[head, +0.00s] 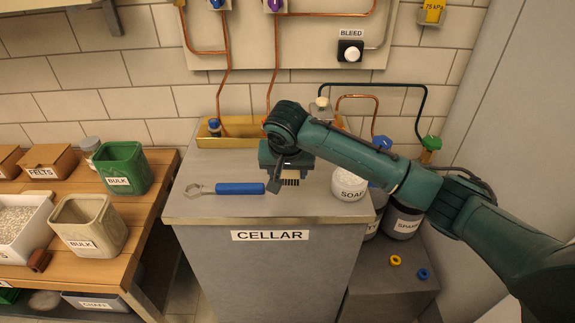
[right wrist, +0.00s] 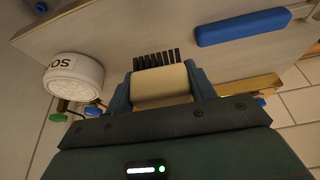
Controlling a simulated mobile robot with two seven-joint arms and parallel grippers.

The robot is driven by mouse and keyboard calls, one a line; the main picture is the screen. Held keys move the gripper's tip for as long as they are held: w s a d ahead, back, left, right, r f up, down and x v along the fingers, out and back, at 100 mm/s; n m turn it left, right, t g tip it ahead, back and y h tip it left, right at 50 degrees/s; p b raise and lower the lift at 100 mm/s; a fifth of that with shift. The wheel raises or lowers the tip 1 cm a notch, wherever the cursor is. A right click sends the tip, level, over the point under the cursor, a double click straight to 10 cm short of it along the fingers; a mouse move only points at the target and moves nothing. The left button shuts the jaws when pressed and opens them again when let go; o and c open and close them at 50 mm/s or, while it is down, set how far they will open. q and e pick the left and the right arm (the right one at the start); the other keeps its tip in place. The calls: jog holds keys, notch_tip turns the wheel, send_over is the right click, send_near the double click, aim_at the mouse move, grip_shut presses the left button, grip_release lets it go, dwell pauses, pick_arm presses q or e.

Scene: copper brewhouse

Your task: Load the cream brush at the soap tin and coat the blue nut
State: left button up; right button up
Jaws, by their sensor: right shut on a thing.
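My right gripper (head: 288,168) is shut on the cream brush (right wrist: 160,86), above the grey CELLAR cabinet top. The brush's dark bristles point away from the gripper; in the head view they show just below the jaws. The white soap tin (head: 349,185), labelled SOAP, stands at the cabinet's right edge, apart from the brush. It also shows at left in the right wrist view (right wrist: 73,76). A blue nut-like fitting (head: 214,126) sits at the brass trough's left end; another blue fitting (head: 382,142) is behind the tin. I cannot tell which is the nut. My left gripper is out of view.
A blue-handled wrench (head: 240,188) lies left of my gripper. The brass trough (head: 235,142) runs along the cabinet's back. Copper pipes climb the tiled wall. A wooden bench (head: 143,220) with bins stands left. Yellow and blue rings (head: 424,274) lie on a low surface at right.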

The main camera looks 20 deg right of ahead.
aim_at(288, 183)
jog(key=shift+f+b, duration=0.45)
jog(key=shift+f, duration=1.95)
jog(key=o, duration=1)
jog(key=shift+r, duration=0.1)
jog(key=shift+c, duration=0.2)
jog(key=shift+r+p, duration=0.1)
jog(key=shift+p, duration=0.65)
jog(key=shift+c, duration=0.3)
jog(key=c, duration=1)
jog(key=shift+c, duration=0.4)
